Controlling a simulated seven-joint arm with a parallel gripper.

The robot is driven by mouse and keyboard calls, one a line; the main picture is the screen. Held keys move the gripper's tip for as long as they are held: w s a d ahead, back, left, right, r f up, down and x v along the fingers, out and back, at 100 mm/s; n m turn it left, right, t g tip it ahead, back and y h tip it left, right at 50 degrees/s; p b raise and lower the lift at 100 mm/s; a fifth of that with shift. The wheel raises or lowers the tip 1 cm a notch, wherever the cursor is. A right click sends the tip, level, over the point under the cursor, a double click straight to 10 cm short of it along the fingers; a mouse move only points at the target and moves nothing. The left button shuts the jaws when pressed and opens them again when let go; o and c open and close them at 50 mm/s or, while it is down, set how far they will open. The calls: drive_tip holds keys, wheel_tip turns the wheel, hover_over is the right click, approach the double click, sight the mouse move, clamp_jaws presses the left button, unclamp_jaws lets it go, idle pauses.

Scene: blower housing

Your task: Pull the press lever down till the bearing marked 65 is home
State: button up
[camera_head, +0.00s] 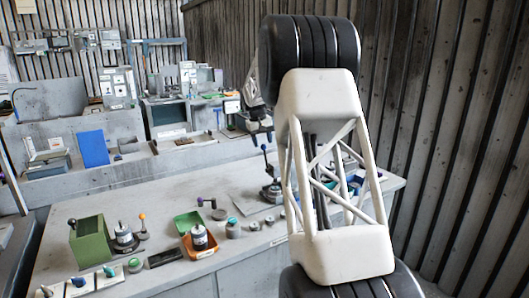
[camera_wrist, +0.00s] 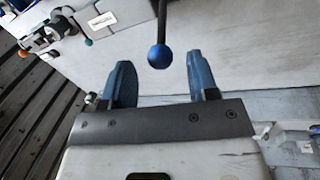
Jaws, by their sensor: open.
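A dark lever with a blue ball knob (camera_wrist: 160,56) shows in the wrist view, between and just beyond my fingertips. My gripper (camera_wrist: 161,76) is open, with one blue finger on each side of the knob and clear gaps to both. In the head view my gripper (camera_head: 258,138) hangs over the bench, just above a lever knob (camera_head: 264,147). That lever stands up, slightly tilted, from a small press (camera_head: 272,191) on the bench, partly hidden behind my arm. I can read no 65 on any part, and how deep a bearing sits cannot be seen.
On the bench (camera_head: 150,270), a green box (camera_head: 90,240) stands near a round device with an orange-knobbed lever (camera_head: 141,218). An orange tray (camera_head: 203,252) holds a cylinder beside a green tray (camera_head: 186,221). Shelves with equipment stand behind. A ribbed wall (camera_head: 430,130) is at right.

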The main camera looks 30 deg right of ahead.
sight(264, 147)
drive_tip(key=shift+s+d+f, duration=0.1)
drive_tip(key=shift+d+f, duration=0.15)
drive_tip(key=shift+f, duration=1)
drive_tip(key=shift+d+f, duration=0.2)
drive_tip(key=shift+f, duration=1.05)
clamp_jaws()
